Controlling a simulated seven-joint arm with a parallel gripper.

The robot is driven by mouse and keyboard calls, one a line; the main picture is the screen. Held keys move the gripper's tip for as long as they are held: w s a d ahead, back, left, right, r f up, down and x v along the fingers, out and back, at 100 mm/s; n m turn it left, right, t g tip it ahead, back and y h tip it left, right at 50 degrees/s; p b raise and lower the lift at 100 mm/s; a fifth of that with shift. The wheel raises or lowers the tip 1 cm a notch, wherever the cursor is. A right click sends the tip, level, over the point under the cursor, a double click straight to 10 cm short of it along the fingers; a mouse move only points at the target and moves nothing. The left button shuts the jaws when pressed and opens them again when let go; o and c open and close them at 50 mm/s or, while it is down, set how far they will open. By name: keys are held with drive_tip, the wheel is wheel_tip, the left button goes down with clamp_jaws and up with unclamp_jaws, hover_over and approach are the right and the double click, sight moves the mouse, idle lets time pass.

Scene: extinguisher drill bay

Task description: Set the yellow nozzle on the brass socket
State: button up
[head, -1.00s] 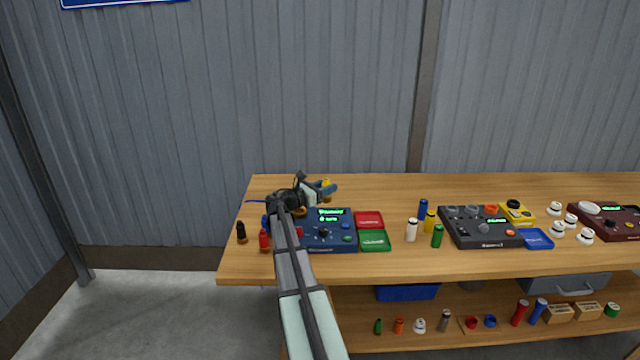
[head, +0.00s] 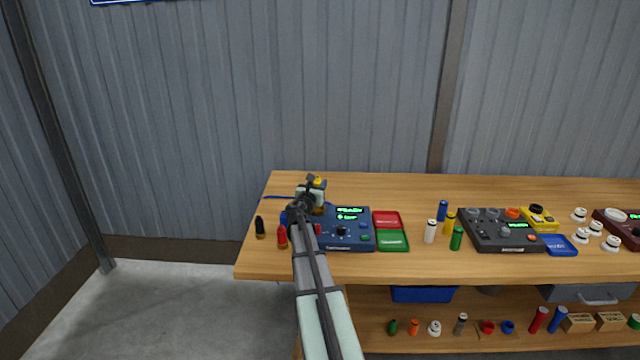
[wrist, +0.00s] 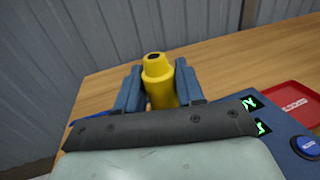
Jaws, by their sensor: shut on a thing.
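The yellow nozzle (wrist: 158,82) stands upright between the two blue fingers of my gripper (wrist: 158,90) in the wrist view, its dark-tipped narrow end up. My gripper is shut on it. In the head view the nozzle (head: 318,181) shows as a small yellow spot at my gripper (head: 317,187), behind the blue console (head: 348,246). The nozzle's lower end is hidden by the gripper body in the wrist view. I cannot make out the brass socket; my arm and gripper cover part of the console's left side.
A red tray (head: 387,219) and a green tray (head: 393,240) sit right of the console. Black (head: 260,228) and red (head: 282,237) nozzles stand left of it.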

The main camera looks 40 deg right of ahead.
drive_tip(key=shift+f, duration=2.25)
drive_tip(key=shift+f, duration=0.65)
drive_tip(key=o, duration=0.9)
drive_tip(key=shift+c, duration=0.2)
drive_tip(key=shift+s+a, duration=0.1)
drive_tip(key=shift+v, duration=5.4)
drive_tip(key=shift+s, duration=0.1)
